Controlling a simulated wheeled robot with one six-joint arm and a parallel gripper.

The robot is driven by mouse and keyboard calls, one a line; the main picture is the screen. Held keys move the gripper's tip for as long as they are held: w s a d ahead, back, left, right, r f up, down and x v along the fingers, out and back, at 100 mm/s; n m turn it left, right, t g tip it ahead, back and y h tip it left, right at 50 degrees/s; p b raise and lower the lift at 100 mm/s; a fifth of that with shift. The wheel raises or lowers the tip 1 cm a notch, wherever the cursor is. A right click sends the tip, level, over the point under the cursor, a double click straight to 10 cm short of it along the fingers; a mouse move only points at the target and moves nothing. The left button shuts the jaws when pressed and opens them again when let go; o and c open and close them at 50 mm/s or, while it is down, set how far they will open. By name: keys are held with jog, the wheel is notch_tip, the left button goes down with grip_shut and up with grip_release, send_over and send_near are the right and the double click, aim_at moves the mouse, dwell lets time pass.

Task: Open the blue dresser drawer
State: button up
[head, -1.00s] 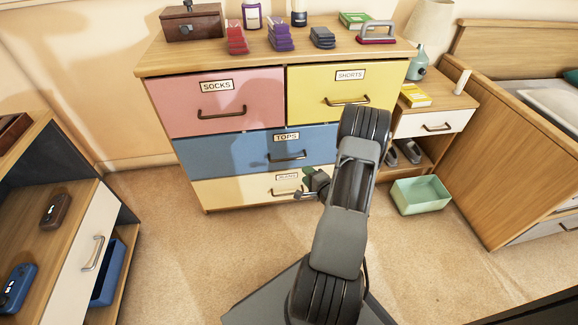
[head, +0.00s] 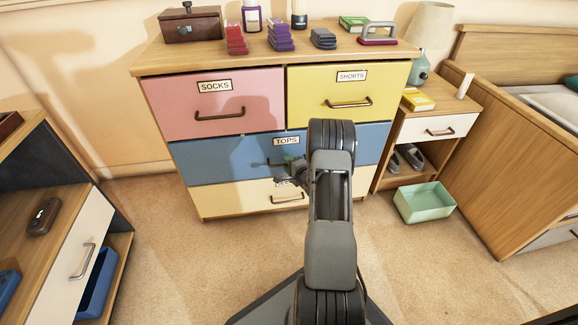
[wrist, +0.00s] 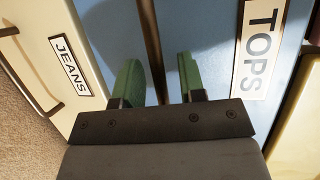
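The blue dresser drawer (head: 225,155), labelled TOPS, is in the middle of the dresser in the head view and looks shut. It also fills the middle of the wrist view (wrist: 215,30). Its dark bar handle (wrist: 150,40) runs between the two green fingers of my gripper (wrist: 160,78). The fingers are open, with a gap on both sides of the bar. In the head view my gripper (head: 290,172) is at the drawer front and hides most of the handle.
A pink SOCKS drawer (head: 175,100) and a yellow SHORTS drawer (head: 315,85) are above, and a cream JEANS drawer (head: 230,200) is below. A green bin (head: 425,203) stands on the floor at right. A cabinet (head: 75,245) is at left. The carpet in front is clear.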

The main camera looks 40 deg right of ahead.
grip_shut()
dwell(0.4)
